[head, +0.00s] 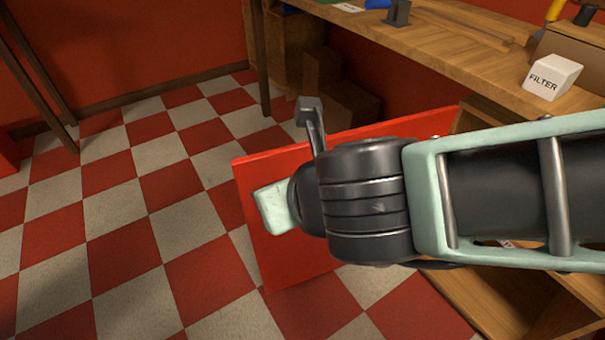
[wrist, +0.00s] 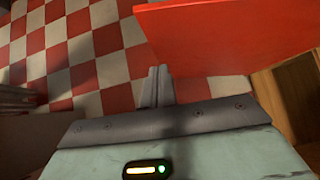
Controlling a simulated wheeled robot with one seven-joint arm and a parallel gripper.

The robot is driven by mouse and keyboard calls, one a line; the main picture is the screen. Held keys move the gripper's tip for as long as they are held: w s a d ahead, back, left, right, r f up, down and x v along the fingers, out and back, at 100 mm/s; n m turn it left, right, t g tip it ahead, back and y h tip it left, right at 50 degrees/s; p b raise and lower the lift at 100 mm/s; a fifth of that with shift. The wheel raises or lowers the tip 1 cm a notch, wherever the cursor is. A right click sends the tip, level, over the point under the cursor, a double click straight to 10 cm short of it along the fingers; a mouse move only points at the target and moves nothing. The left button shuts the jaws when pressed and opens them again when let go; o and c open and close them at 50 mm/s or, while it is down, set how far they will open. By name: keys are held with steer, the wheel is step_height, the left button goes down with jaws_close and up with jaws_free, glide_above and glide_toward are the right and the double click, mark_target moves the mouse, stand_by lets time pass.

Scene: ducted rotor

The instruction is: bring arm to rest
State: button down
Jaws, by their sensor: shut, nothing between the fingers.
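My gripper (wrist: 158,82) shows in the wrist view with its two grey fingers together and nothing between them. The fingers point out over the checkered floor, with a red panel (wrist: 235,35) close by on their right. In the head view my arm reaches in from the right edge, in front of the same red panel (head: 265,240). I cannot make out the fingertips clearly in the head view. Whether the arm touches the panel cannot be told.
A wooden workbench (head: 470,45) runs along the upper right, with a white box marked FILTER (head: 552,76) and a grey bracket (head: 397,13) on it. Cardboard boxes (head: 345,108) sit beneath it. The red and white floor (head: 130,200) at left is clear.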

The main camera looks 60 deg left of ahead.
steer(key=shift+w+d+r, duration=0.1)
steer(key=shift+d+r, duration=0.05)
steer(key=shift+d, duration=0.05)
steer(key=w+d+r+n+h, duration=0.1)
steer(key=w+d+n, duration=0.4)
steer(key=d+n, duration=0.3)
steer(key=w+d+r+n+h, duration=0.1)
steer(key=w+d+n, duration=0.3)
steer(key=d+n, duration=0.4)
steer(key=w+d+f+n+h, duration=0.1)
steer(key=w+d+n+h, duration=0.2)
steer(key=d, duration=1)
steer(key=d+n+h, duration=0.3)
steer(key=d+n, duration=0.3)
steer(key=d, duration=0.8)
step_height(320, 180, up, 19)
steer(key=d+p, duration=0.1)
steer(key=p, duration=1.8)
steer(key=shift+f, duration=0.2)
